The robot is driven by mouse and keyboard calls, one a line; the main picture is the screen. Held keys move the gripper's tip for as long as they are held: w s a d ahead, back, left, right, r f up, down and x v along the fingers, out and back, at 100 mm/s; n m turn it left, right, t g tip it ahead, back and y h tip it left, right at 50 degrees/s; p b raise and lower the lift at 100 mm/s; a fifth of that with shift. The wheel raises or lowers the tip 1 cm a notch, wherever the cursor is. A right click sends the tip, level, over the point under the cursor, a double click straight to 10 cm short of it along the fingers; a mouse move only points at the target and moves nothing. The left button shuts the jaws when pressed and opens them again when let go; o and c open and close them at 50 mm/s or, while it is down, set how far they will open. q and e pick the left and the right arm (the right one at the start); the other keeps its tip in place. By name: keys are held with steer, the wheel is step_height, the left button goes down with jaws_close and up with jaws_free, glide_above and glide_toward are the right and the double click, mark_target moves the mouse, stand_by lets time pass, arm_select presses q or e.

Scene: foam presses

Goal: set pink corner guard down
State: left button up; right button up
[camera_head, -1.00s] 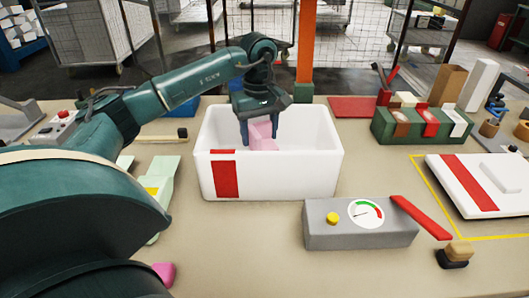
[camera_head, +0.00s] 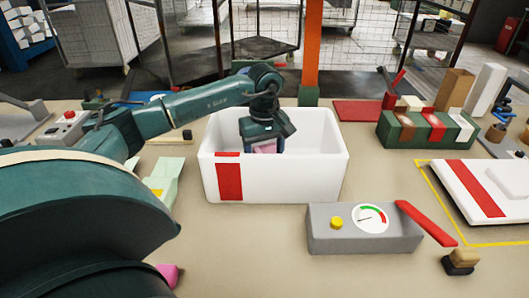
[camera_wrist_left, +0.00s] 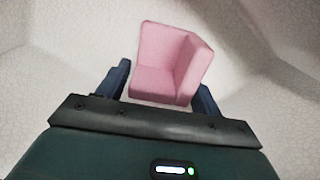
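My left gripper (camera_head: 265,148) reaches down into the white box (camera_head: 290,182) with the red stripe. The pink corner guard (camera_head: 265,147) is between its fingers, mostly hidden by the box's front wall in the head view. In the left wrist view, the pink corner guard (camera_wrist_left: 168,68) shows its L-shaped inner faces, with a blue finger of my left gripper (camera_wrist_left: 163,85) close against each side. The gripper looks shut on it. I cannot tell whether the guard touches the box floor. My right gripper is not in view.
A grey gauge unit (camera_head: 350,236) with a red lever (camera_head: 426,222) stands in front of the box at right. A green rack (camera_head: 425,130) and a white lid-like panel (camera_head: 480,187) are farther right. Another pink piece (camera_head: 168,274) lies at front left, partly hidden by my arm.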

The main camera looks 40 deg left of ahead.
mark_target(265, 145)
arm_select(q)
steer(key=shift+o, duration=1)
steer(key=shift+r, duration=0.65)
step_height(265, 145, up, 11)
steer(key=shift+f, duration=0.1)
